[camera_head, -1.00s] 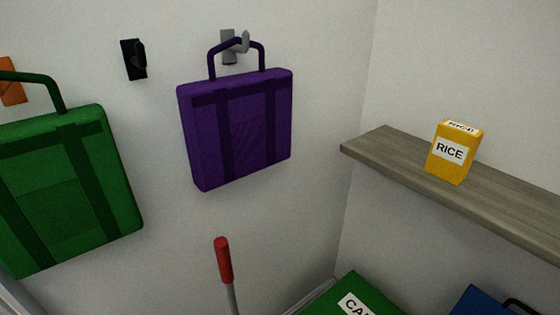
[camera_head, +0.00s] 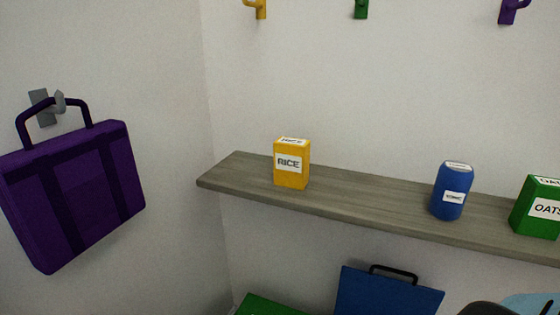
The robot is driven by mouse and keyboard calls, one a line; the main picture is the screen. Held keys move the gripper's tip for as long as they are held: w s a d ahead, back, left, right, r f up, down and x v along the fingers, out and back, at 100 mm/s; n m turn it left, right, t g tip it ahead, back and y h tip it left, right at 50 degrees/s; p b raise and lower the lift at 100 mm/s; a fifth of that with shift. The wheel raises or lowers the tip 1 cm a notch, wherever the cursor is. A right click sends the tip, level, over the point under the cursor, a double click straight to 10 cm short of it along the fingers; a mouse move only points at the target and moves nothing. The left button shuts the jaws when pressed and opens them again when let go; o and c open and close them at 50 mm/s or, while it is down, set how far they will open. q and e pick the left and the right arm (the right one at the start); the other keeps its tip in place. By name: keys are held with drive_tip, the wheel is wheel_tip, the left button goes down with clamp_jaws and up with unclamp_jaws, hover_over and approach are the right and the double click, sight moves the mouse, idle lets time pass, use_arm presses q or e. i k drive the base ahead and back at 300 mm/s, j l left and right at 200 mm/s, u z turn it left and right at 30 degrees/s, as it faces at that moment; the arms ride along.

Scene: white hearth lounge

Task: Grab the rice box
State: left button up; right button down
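The rice box (camera_head: 291,164) is a yellow box with a white RICE label on its front and top. It stands upright on the left part of a grey wooden shelf (camera_head: 345,200) fixed along the wall. Nothing touches the box. Neither of my grippers can be made out in the head view. A dark rounded shape at the bottom right edge is too cut off to identify.
A blue can (camera_head: 448,191) and a green OATS box (camera_head: 538,207) stand further right on the shelf. A purple bag (camera_head: 75,195) hangs on the left wall. A blue case (camera_head: 385,293) and a green item (camera_head: 268,306) are below. Coloured hooks line the wall above.

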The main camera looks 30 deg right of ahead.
sight(292, 156)
drive_tip(key=k+l+z, duration=0.15)
drive_tip(key=k+l, duration=0.35)
drive_tip(key=z, duration=1.8)
